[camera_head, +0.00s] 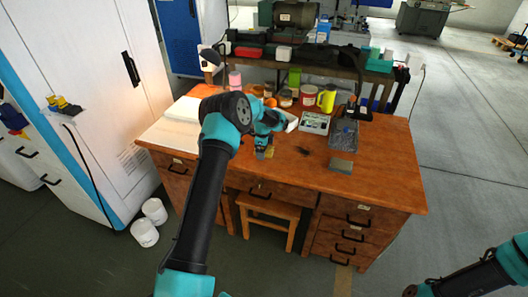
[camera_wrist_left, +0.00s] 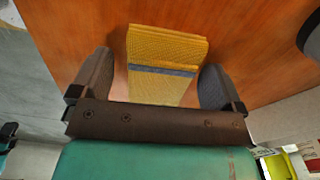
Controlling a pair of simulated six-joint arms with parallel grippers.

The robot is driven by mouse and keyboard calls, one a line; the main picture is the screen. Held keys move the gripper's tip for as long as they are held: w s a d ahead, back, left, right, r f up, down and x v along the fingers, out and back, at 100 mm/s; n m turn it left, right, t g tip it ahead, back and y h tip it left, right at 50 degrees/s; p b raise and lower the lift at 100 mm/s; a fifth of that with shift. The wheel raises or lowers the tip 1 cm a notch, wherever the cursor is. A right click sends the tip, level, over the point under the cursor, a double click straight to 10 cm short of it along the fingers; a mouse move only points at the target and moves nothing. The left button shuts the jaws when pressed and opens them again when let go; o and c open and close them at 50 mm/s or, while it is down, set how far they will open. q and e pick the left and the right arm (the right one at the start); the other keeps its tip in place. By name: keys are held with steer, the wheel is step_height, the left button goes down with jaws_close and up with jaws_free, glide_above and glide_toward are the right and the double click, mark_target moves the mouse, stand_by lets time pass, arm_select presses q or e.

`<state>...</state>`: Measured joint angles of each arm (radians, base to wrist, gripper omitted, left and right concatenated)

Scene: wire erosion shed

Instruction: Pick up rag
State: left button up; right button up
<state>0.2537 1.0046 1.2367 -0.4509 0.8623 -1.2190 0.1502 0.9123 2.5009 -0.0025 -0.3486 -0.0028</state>
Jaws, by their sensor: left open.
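The yellow rag (camera_wrist_left: 168,50), folded with a grey stripe across it, lies on the brown wooden desk (camera_wrist_left: 70,25) in the left wrist view. In the head view a small yellow part of the rag (camera_head: 269,153) shows near the desk's front edge; my left gripper hides the rest. My left gripper (camera_head: 264,146) points down over the rag. In the left wrist view its two dark fingers (camera_wrist_left: 155,78) are apart, one on each side of the rag. Whether they touch it I cannot tell. Only part of my right arm shows at the lower right; its gripper is out of view.
A yellow mug (camera_head: 326,98), several jars, a wire tray (camera_head: 344,134) and a white-framed box (camera_head: 315,123) stand toward the back and right of the desk. A grey pad (camera_head: 341,166) lies at the front right. A stool (camera_head: 268,212) stands below.

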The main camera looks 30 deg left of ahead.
stand_by(0.4)
arm_select(q)
steer(key=c, duration=1)
steer(key=shift+r, duration=0.1)
steer(key=shift+r, duration=1.45)
steer(key=shift+s+d+r, duration=0.1)
steer(key=shift+r, duration=0.2)
steer(key=s+d+r, duration=0.1)
steer(key=s+d, duration=0.7)
steer(key=s, duration=0.5)
steer(key=shift+s+d+r, duration=0.15)
